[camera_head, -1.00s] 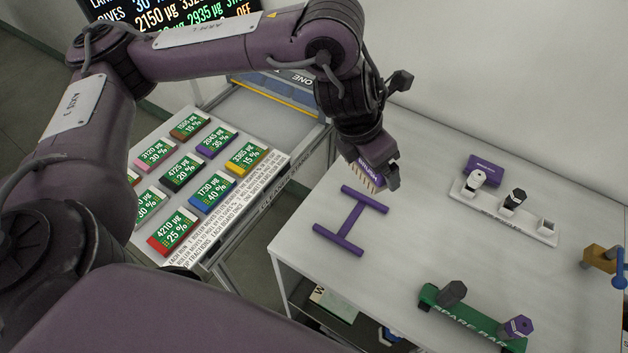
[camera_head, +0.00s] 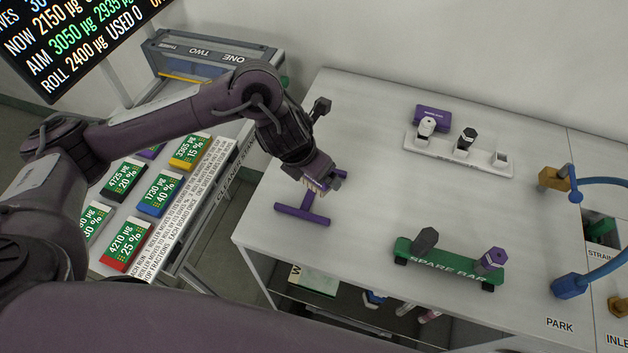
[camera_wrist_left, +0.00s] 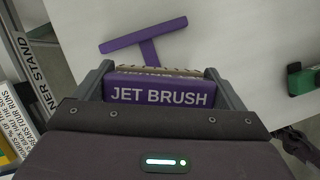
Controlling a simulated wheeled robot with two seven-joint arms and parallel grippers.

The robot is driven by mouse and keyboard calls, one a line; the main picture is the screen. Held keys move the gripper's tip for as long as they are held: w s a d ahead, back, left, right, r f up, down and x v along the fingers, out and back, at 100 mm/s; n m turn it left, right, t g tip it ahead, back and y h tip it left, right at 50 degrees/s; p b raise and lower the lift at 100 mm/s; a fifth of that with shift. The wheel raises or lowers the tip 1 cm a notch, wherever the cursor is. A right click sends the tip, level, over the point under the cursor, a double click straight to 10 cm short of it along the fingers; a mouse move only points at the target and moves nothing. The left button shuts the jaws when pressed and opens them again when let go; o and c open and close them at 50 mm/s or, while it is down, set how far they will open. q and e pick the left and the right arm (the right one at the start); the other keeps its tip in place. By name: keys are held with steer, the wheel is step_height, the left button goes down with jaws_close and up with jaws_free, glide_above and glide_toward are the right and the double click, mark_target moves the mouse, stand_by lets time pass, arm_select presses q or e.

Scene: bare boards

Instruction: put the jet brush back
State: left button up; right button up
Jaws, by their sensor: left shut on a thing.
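The jet brush (camera_wrist_left: 160,92) is a purple block with its name in white and tan bristles; it shows in the head view (camera_head: 317,184). My left gripper (camera_head: 324,182) is shut on it, with one finger on each side in the left wrist view (camera_wrist_left: 160,85). A purple H-shaped piece (camera_head: 302,215) is on the white table near its left edge. I cannot tell whether brush and H touch.
On the table (camera_head: 370,200) are a white rack (camera_head: 475,155) with a purple box (camera_head: 433,115) behind it, a green spare bar (camera_head: 450,262) and a blue hose (camera_head: 610,265). The cleaner stand (camera_head: 190,215) with labelled boards is left. The table's middle is clear.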

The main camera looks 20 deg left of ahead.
mark_target(314, 182)
arm_select(q)
steer(key=shift+f, duration=0.3)
step_height(314, 182, down, 4)
arm_select(e)
steer(key=shift+d+r, duration=0.1)
steer(key=shift+d, duration=0.1)
steer(key=shift+d, duration=0.1)
arm_select(q)
steer(key=shift+f, duration=0.2)
steer(key=o, duration=0.6)
steer(key=shift+r, duration=0.1)
